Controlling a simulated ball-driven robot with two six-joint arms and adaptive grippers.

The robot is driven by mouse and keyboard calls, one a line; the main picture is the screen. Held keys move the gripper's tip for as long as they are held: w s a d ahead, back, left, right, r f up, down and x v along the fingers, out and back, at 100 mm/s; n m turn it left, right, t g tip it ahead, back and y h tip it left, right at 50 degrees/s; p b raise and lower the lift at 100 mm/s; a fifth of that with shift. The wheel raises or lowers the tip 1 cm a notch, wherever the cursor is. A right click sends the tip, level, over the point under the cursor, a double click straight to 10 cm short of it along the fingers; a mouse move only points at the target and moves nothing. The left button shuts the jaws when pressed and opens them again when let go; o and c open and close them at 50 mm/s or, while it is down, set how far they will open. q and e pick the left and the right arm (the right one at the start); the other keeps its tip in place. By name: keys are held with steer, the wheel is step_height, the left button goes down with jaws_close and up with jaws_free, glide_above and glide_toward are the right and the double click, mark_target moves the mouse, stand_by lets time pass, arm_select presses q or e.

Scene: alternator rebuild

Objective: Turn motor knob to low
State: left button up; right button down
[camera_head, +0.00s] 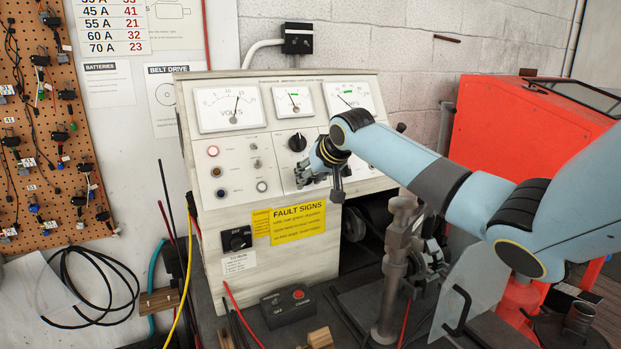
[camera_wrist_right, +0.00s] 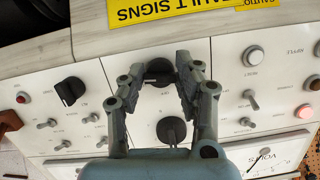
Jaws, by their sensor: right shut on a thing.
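The test bench's pale control panel (camera_head: 234,163) faces me. My right gripper (camera_head: 318,178) is at the lower middle of this panel. In the right wrist view, seen upside down, its two fingers (camera_wrist_right: 161,68) close around a black knob (camera_wrist_right: 158,73) near the panel's lower edge. I take this for the motor knob; its label cannot be read. The fingers and wrist hide most of it in the head view, and its pointer direction cannot be told. A second black knob (camera_head: 297,142) sits above it, free of the fingers. My left gripper is not in view.
Another black knob (camera_wrist_right: 70,91) and several toggle switches flank the gripped knob. A yellow fault sign (camera_head: 298,220) is below the panel. A control box with a red button (camera_head: 288,306) lies on the bench. A metal post (camera_head: 393,270) stands under my right arm.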

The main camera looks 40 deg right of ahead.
steer(key=shift+n+h, duration=0.45)
steer(key=shift+n, duration=1.15)
steer(key=shift+n+h, duration=0.45)
steer(key=shift+n, duration=1.15)
steer(key=c, duration=0.9)
jaws_free()
steer(key=v, duration=1.2)
steer(key=shift+w+a, duration=0.1)
steer(key=shift+w, duration=0.05)
